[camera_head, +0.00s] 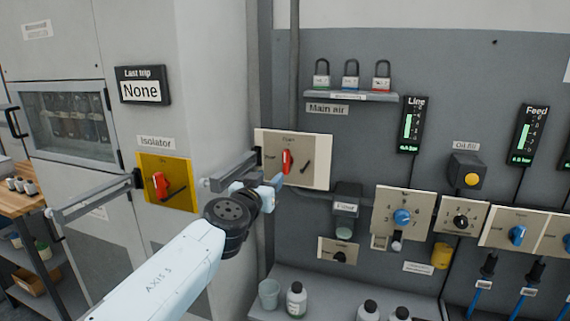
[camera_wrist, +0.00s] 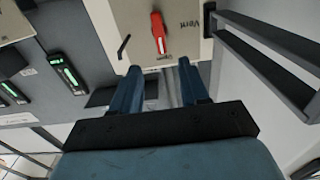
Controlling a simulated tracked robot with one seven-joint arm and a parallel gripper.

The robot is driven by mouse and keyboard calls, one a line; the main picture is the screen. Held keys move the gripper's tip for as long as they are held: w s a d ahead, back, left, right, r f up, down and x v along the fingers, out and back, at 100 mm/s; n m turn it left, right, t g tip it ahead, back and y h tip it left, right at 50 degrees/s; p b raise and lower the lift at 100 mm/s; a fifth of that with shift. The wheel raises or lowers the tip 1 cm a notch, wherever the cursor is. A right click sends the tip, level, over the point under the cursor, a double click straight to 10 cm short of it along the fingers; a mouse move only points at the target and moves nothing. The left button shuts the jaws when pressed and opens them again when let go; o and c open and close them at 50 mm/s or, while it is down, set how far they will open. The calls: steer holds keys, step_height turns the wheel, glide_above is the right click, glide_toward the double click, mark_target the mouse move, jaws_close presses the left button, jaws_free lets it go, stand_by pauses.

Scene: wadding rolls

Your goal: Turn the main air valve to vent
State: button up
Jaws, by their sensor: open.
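The main air valve's cream plate (camera_head: 321,158) is on the grey wall panel under the "Main air" label. Its red handle (camera_head: 287,162) stands near upright, toward the "Open" marking at the top. A short black slanted mark is to its right. In the wrist view the red handle (camera_wrist: 158,34) lies just beyond my fingertips, roughly in line with the gap, with "Vent" printed to its right. My gripper (camera_wrist: 158,70) is open, with nothing between its fingers. In the head view my gripper (camera_head: 274,181) is in front of the plate's lower left.
A grey bar bracket (camera_head: 232,170) juts out left of the plate, close to my gripper; a grey frame (camera_wrist: 270,55) shows right in the wrist view. A yellow isolator plate (camera_head: 180,197) is further left. A padlock shelf (camera_head: 350,96) is above; a filter (camera_head: 346,205) is lower right.

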mark_target(285, 162)
steer(key=x, duration=1.2)
steer(key=shift+w+f, duration=0.1)
jaws_close()
steer(key=shift+d, duration=0.2)
steer(key=shift+a, duration=0.1)
